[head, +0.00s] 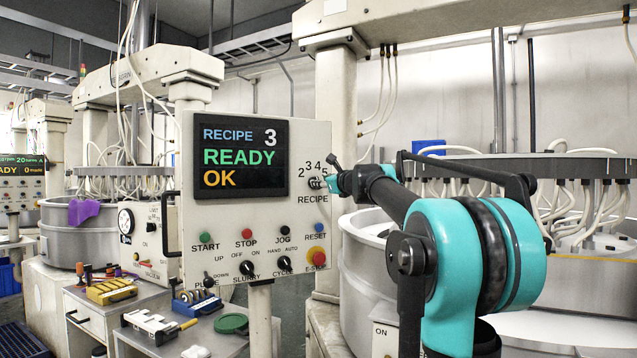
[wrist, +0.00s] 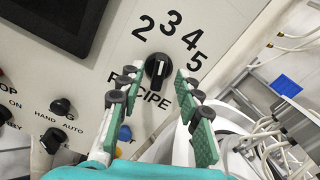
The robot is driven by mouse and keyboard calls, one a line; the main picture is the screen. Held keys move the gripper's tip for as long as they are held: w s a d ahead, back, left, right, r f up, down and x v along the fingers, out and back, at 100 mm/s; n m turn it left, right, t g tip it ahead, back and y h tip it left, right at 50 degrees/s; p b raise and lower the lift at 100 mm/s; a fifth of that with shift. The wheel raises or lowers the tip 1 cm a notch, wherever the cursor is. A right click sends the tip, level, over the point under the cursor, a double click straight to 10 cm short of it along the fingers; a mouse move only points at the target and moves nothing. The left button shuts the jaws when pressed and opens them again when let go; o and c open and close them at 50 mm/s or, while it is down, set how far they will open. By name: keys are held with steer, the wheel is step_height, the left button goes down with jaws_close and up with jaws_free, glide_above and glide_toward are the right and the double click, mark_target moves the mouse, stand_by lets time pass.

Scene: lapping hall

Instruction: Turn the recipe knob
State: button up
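The recipe knob (wrist: 157,68) is a black knob with a white mark, below the numbers 2, 3, 4 and 5 on the pale control panel (head: 235,215). Its mark points roughly toward the 3. In the head view the knob (head: 315,183) is at the panel's right side, close to my gripper (head: 335,178). In the wrist view my gripper (wrist: 157,82) is open, with one green-padded finger on each side of the knob and gaps between. I cannot tell whether the fingertips reach its depth. The screen (head: 240,157) reads RECIPE 3, READY, OK.
Below the knob are a blue reset button (head: 319,227), a red E-stop (head: 317,257) and other switches. A black handle (head: 167,222) is on the panel's left edge. A bench (head: 235,345) with tools stands below. A round lapping machine (head: 365,260) is behind my arm.

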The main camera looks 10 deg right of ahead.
steer(key=shift+x, duration=1.5)
jaws_close()
